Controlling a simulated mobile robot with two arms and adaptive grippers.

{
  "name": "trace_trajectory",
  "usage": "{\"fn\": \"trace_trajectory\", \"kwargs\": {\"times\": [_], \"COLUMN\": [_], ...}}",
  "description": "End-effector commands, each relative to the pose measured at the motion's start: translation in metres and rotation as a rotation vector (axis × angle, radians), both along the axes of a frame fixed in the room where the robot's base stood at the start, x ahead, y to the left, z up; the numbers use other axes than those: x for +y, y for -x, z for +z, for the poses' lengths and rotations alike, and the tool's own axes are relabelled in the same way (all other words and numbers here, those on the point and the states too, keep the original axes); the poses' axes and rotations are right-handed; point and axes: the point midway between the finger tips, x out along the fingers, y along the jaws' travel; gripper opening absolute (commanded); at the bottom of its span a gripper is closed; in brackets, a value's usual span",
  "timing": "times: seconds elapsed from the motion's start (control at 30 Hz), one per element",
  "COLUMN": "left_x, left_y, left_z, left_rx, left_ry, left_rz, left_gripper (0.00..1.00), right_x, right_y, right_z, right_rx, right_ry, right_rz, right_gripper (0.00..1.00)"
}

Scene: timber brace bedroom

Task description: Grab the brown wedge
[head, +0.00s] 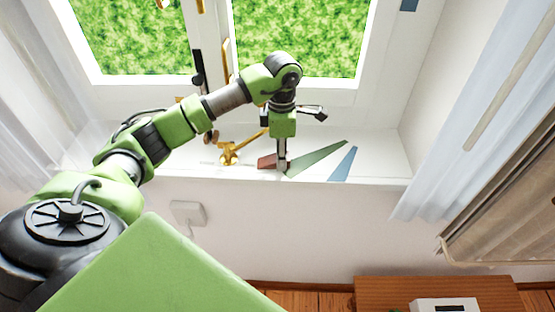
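The brown wedge (266,161) is a small reddish-brown piece lying on the white windowsill. My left gripper (282,168) points down at the sill, right at the brown wedge's right end, and hides part of it. Its fingers look like one narrow strip from here, so I cannot tell whether they are open, shut or touching the wedge. My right gripper is not in view.
A long green wedge (318,158) lies just right of the gripper, with a blue wedge (343,164) beyond it. A brass window fitting (228,153) is to the left. Curtains (475,110) hang at the right. A wooden furniture top (385,292) is below.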

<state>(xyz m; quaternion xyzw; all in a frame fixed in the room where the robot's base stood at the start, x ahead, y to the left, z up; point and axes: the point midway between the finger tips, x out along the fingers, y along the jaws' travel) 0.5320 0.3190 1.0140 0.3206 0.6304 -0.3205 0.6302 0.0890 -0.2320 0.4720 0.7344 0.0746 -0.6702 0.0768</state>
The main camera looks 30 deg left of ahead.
Motion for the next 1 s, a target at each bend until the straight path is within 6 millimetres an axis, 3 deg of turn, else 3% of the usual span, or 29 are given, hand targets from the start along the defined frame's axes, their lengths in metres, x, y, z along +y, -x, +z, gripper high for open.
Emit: {"fn": "trace_trajectory", "kwargs": {"times": [0.07, 0.43, 0.63, 0.77, 0.9, 1.0], "left_x": [0.000, 0.000, 0.000, -0.001, -0.033, -0.046], "left_y": [0.000, 0.000, -0.001, -0.002, 0.005, 0.010], "left_z": [0.000, 0.001, 0.012, 0.031, 0.068, 0.091], "left_rx": [0.000, -0.001, -0.004, -0.007, -0.010, -0.008], "left_ry": [0.000, 0.000, -0.001, 0.000, 0.000, -0.003], "left_rz": [0.000, 0.000, 0.000, -0.001, -0.008, -0.003], "left_gripper": [0.06, 0.06, 0.06, 0.06, 0.06, 0.06], "right_x": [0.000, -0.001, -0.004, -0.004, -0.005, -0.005], "right_y": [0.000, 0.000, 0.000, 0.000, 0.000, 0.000], "right_z": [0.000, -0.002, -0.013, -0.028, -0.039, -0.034], "right_rx": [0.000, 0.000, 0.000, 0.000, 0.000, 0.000], "right_ry": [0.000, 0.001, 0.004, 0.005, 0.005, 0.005], "right_rz": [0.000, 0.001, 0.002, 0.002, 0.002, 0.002], "right_gripper": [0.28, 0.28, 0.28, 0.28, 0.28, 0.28]}}
